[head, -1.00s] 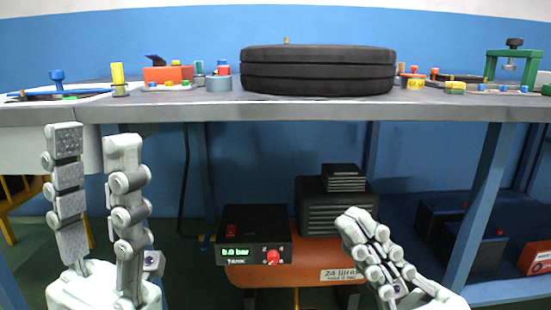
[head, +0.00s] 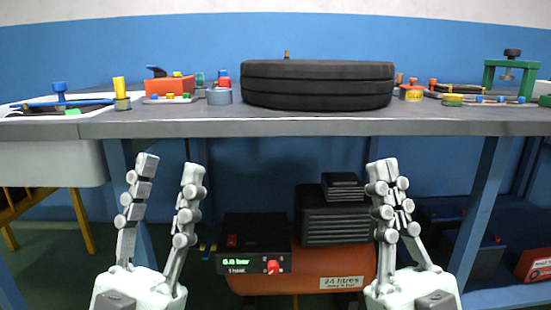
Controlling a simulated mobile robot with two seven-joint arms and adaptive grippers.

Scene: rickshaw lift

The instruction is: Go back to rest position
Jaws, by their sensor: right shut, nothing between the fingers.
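My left gripper (head: 168,166) is open and empty, its two fingers pointing up, in front of the space under the workbench at the left. My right gripper (head: 388,172) also points up, right of centre, with its fingers together and nothing between them. Both grippers appear lower than the bench top. Neither visibly touches anything.
A grey workbench (head: 300,126) spans the view, with a stack of black tyres (head: 318,85), small tools and a green press (head: 511,76) on it. Below stand an orange compressor tank (head: 305,284) and a black box with a green display (head: 255,245).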

